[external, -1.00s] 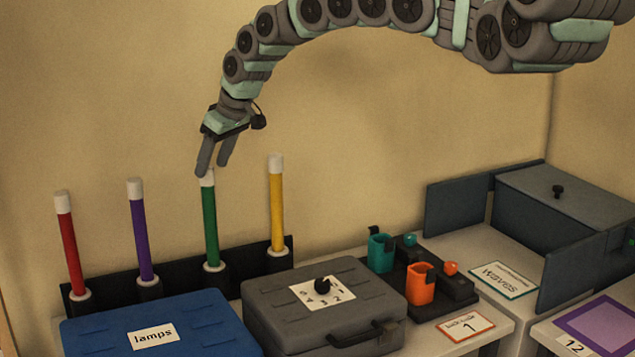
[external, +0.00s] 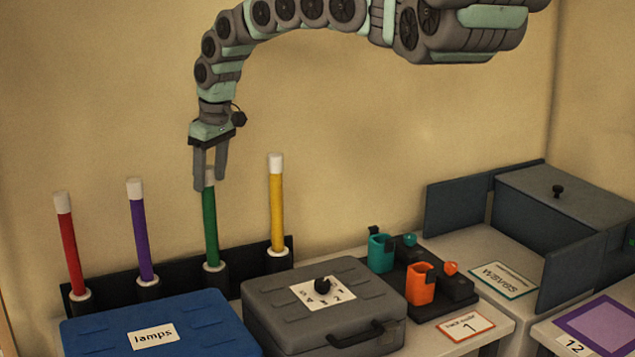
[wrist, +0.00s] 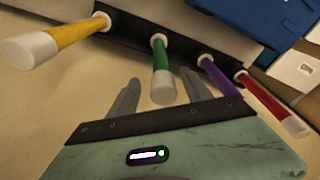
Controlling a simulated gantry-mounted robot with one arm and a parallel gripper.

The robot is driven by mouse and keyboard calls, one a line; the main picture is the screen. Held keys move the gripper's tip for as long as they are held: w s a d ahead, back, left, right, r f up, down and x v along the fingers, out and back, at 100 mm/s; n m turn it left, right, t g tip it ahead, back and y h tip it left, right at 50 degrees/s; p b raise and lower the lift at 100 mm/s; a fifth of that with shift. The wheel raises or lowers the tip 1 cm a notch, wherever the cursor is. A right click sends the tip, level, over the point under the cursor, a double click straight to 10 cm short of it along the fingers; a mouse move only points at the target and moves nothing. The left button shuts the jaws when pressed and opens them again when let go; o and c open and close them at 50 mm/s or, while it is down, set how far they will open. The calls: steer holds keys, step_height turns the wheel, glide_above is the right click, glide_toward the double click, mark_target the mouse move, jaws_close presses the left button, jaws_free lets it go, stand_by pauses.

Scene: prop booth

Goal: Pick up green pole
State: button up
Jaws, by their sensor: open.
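The green pole (external: 210,228) stands upright in a dark holder, its white tip between the fingers of my gripper (external: 210,186) in the external view. In the wrist view the green pole (wrist: 162,62) runs from its base socket toward the camera, and its white tip lies between the two fingers of my gripper (wrist: 164,84). The fingers are apart, with a gap visible on each side of the pole in the wrist view. The lower part of the pole is unobstructed.
A yellow pole (external: 276,212), a purple pole (external: 141,235) and a red pole (external: 70,250) stand in the same rack. A blue case (external: 205,318) and a grey case (external: 270,295) lie in front. Bare wall is behind.

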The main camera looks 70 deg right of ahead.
mark_target(207, 195)
steer(key=shift+w+a+f, duration=0.1)
steer(key=shift+w+f, duration=0.15)
steer(key=shift+f, duration=0.45)
steer(key=shift+w+a+f, duration=0.1)
steer(key=shift+w+f, duration=0.1)
steer(key=shift+f, duration=0.85)
steer(key=shift+w+d+f+b, duration=0.15)
steer(key=shift+f+b, duration=0.2)
steer(key=shift+f, duration=0.6)
steer(key=shift+c, duration=0.5)
jaws_close()
